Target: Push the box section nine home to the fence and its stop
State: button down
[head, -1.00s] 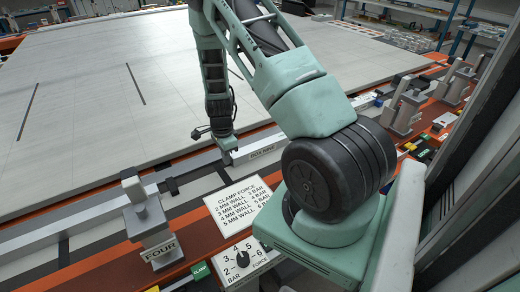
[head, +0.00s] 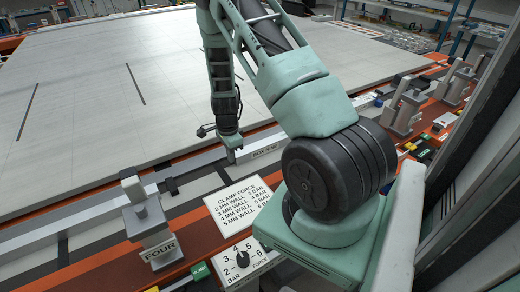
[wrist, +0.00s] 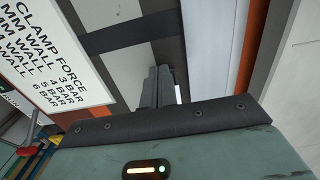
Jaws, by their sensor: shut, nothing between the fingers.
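Box section nine (head: 266,150) is a long pale grey bar with a name label on its near side, lying along the edge of the big panel. My gripper (head: 235,155) points down with its tips at the bar, left of the label. I cannot tell if they touch it. In the wrist view the narrow fingers (wrist: 160,86) are together and empty, over a dark strip beside a long pale bar (wrist: 213,45). The fence and the stop cannot be told apart clearly.
A clamp marked FOUR (head: 147,225) stands at the lower left. A clamp force sign (head: 237,202) and a pressure dial (head: 243,260) are in front of the bar. More clamps (head: 405,112) stand at the right. The large panel (head: 90,90) behind is clear.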

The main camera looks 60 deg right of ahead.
jog(key=shift+s+d, duration=0.25)
jog(key=shift+d, duration=0.3)
jog(key=shift+s+d, duration=0.25)
jog(key=shift+d, duration=0.25)
jog(key=shift+a, duration=0.15)
dwell(0.4)
jog(key=shift+w+a, duration=0.45)
jog(key=shift+a, duration=0.35)
notch_tip(320, 180, up, 8)
jog(key=p, duration=0.6)
dwell(0.5)
